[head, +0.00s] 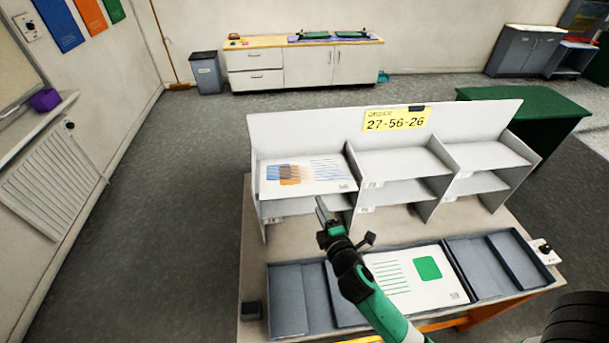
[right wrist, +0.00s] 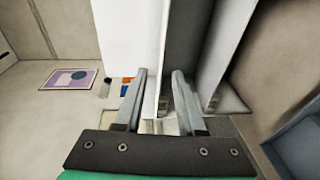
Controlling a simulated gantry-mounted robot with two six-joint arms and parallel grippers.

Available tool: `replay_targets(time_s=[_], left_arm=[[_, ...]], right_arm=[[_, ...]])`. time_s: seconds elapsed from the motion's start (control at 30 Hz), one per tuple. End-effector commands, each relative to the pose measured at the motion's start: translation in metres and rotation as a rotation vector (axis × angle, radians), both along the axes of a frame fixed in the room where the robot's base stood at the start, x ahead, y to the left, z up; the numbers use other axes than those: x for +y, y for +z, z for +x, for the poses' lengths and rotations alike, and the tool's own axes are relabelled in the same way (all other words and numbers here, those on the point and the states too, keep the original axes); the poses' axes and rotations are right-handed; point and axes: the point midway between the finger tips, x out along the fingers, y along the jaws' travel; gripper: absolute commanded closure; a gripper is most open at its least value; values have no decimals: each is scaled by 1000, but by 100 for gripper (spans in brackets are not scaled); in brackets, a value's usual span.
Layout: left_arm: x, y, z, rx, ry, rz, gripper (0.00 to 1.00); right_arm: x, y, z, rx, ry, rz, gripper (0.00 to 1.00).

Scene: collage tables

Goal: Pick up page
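A white page with blue and orange blocks and blue lines (head: 322,176) lies in the upper left compartment of the white shelf rack (head: 385,130). Another white page with green lines and a green square (head: 405,294) lies in the middle of the dark grey tray (head: 288,290), partly hidden by my right arm. My right gripper (head: 322,207) is in front of the rack's left column, below the upper page's front edge. In the right wrist view its two fingers (right wrist: 158,105) are apart, with nothing held between them; a white panel edge shows behind. My left gripper is not in view.
A yellow sign (head: 396,119) is on the rack's back panel. The other upper compartments look empty. A small dark box (head: 250,310) sits at the table's left edge. A purple sheet (right wrist: 68,78) shows in the right wrist view.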

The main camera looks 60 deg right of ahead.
Motion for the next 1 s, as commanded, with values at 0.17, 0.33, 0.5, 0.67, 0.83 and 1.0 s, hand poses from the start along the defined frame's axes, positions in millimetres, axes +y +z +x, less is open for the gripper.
replay_targets(time_s=[0.17, 0.33, 0.5, 0.67, 0.83, 1.0], left_arm=[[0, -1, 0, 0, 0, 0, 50], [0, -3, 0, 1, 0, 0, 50], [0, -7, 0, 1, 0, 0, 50], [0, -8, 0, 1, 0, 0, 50], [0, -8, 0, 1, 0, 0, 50], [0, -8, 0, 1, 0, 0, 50]], right_arm=[[-11, -3, 11, -1, 1, 1, 61], [-18, -5, 18, -1, -1, 1, 61], [-38, -11, 39, -1, -1, 0, 61], [-46, -12, 47, -1, 0, 1, 61], [-46, -12, 47, -1, 1, 1, 61], [-46, -12, 47, -1, 1, 1, 92]])
